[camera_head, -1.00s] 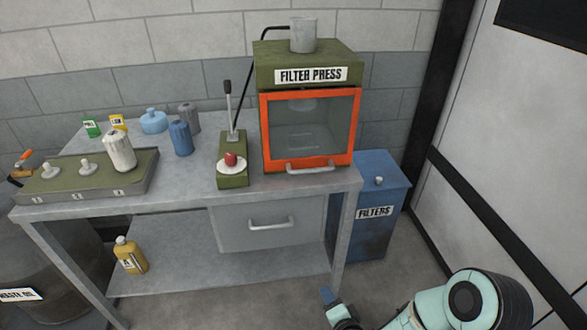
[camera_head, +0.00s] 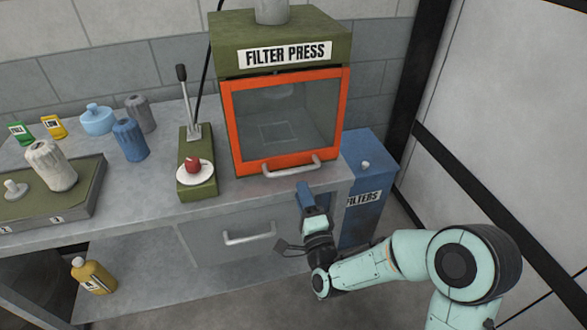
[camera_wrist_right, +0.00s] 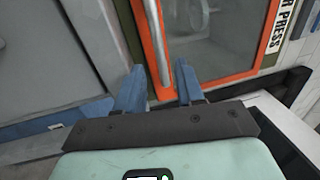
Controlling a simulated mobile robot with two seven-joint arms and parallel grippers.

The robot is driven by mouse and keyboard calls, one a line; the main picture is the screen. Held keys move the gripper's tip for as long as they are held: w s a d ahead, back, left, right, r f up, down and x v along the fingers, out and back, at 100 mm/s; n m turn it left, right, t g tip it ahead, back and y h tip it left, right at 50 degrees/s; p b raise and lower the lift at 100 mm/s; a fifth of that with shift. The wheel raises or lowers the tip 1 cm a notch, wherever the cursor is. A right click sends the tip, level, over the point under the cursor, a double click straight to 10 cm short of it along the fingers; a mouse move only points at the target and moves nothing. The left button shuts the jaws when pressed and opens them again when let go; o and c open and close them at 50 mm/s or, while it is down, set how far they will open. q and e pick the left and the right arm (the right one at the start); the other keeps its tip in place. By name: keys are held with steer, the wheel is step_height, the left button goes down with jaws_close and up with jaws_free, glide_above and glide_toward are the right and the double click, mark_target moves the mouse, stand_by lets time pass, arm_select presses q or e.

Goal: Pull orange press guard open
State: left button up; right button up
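The orange press guard (camera_head: 233,125) is a framed clear window on the front of the green filter press (camera_head: 225,50), and it looks shut. Its pale bar handle (camera_head: 292,170) runs along the bottom edge. My right gripper (camera_head: 305,188) is just below and in front of the handle. In the right wrist view the gripper (camera_wrist_right: 160,82) has its two blue fingers apart, with the handle (camera_wrist_right: 158,55) lined up in the gap between them. I cannot tell whether the fingertips touch the handle. The guard (camera_wrist_right: 148,35) shows beyond it. My left gripper is out of view.
A lever stand with a red button (camera_head: 193,164) is left of the press on the grey bench (camera_head: 150,190). Bottles and filters stand further left. A drawer (camera_head: 225,235) is below the bench top. A blue filters bin (camera_head: 370,165) stands right of the bench.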

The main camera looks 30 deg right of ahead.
mark_target(294, 169)
steer(key=x, duration=0.8)
steer(key=shift+w+p, duration=0.2)
steer(key=shift+p, duration=0.1)
steer(key=shift+c, duration=0.4)
jaws_close()
